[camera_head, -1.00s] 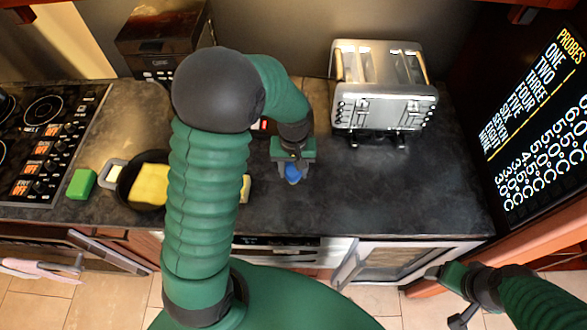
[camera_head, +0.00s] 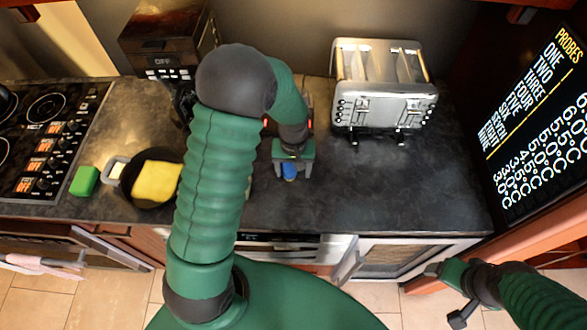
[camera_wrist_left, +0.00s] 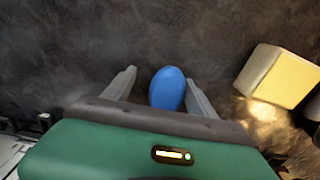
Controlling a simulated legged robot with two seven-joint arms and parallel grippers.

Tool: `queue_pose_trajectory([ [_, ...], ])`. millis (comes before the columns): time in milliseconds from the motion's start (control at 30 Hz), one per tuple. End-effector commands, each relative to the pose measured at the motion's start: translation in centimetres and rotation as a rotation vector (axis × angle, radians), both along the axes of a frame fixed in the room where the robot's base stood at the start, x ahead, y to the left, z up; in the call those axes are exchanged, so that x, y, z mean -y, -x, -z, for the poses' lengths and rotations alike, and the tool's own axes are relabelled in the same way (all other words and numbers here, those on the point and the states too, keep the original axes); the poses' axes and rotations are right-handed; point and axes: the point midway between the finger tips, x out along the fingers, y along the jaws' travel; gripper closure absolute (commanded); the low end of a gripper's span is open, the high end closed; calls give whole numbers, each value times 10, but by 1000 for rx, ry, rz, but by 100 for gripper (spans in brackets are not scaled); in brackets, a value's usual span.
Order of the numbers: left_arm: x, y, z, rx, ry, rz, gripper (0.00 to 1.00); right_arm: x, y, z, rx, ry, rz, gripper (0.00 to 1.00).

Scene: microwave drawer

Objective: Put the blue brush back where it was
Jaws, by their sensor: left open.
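The blue brush (camera_head: 290,171) is on the dark countertop, in front of my left gripper (camera_head: 292,174). The rest of the brush is hidden by the gripper body. My right gripper (camera_head: 447,290) is low at the right, in front of the counter and away from the brush; its jaw state is unclear.
A silver toaster (camera_head: 385,95) stands right of the left gripper. A pan with a yellow sponge-like block (camera_head: 157,182) and a green block (camera_head: 84,181) lie left, near the stove (camera_head: 40,140). A pale yellow block (camera_wrist_left: 280,75) is right of the brush in the wrist view. Counter right of the gripper is clear.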

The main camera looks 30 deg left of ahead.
Motion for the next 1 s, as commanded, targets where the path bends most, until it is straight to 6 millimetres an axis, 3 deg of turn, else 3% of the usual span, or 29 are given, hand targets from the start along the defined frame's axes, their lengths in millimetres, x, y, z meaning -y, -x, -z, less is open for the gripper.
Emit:
queue_pose_trajectory([
  [167,-2,-1,-14,4,0,-1,34,0,0,1,0,0,-1,23],
  [500,3,-1,-97,6,-2,-1,34,0,0,4,0,0,-1,23],
  [667,3,0,-117,3,-1,3,34,0,0,4,0,0,0,23],
  [767,17,13,-117,33,-4,86,34,0,0,4,0,0,0,23],
  [900,54,57,-104,136,-29,343,34,0,0,4,0,0,-1,23],
  [1000,71,84,-96,196,-49,489,34,0,0,4,0,0,-1,23],
])
